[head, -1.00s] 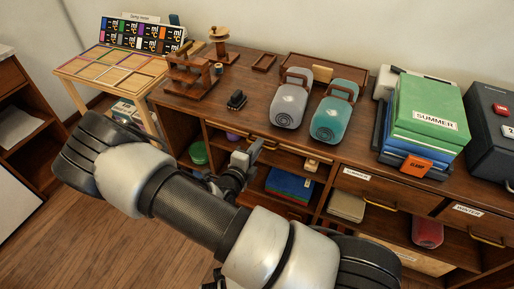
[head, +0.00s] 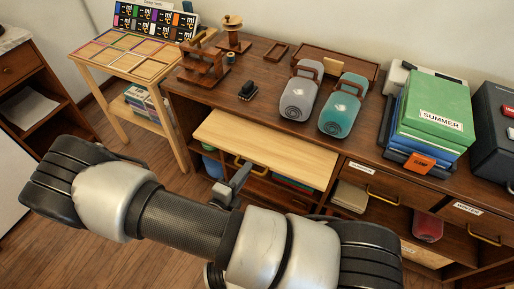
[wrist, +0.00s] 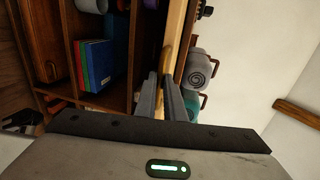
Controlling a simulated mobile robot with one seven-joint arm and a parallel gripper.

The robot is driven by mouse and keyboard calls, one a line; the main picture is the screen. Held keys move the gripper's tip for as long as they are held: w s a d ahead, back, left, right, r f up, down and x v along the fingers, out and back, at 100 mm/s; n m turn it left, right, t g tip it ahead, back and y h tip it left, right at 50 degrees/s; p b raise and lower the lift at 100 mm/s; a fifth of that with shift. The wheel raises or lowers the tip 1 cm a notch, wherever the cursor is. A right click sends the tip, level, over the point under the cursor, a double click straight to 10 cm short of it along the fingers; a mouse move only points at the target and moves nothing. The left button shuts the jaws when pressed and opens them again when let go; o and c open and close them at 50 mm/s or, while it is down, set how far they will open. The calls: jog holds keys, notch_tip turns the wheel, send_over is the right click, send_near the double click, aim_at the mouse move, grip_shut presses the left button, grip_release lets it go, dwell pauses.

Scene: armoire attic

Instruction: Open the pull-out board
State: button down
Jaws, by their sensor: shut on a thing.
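The pull-out board (head: 275,150) is a pale wooden panel sticking out from under the top of the dark wooden cabinet. In the wrist view its front edge (wrist: 178,25) runs as a pale strip. A brass handle (wrist: 167,58) is fixed to the board's front. My gripper (head: 244,170) is at that handle, in front of the board. In the wrist view my gripper (wrist: 161,82) has its two fingers shut on the handle, near its lower end. The board hides part of the shelves below it.
The cabinet top holds a grey container (head: 298,98), a teal container (head: 343,108) and a green SUMMER box (head: 430,115). Drawers with brass handles (head: 382,195) lie to the right. A small table (head: 120,80) stands at the left. Floor (head: 100,125) is open before the cabinet.

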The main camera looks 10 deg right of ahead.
jog(key=f+v, duration=0.2)
jog(key=v, duration=1.1)
jog(key=shift+s+a+f, duration=0.2)
jog(key=shift+s+f, duration=0.05)
jog(key=shift+f, duration=0.1)
jog(key=c, duration=2.2)
grip_release()
jog(key=shift+o, duration=0.2)
jog(key=p+v, duration=0.1)
jog(key=v, duration=1.6)
jog(key=shift+s, duration=0.2)
jog(key=shift+a+r, duration=0.1)
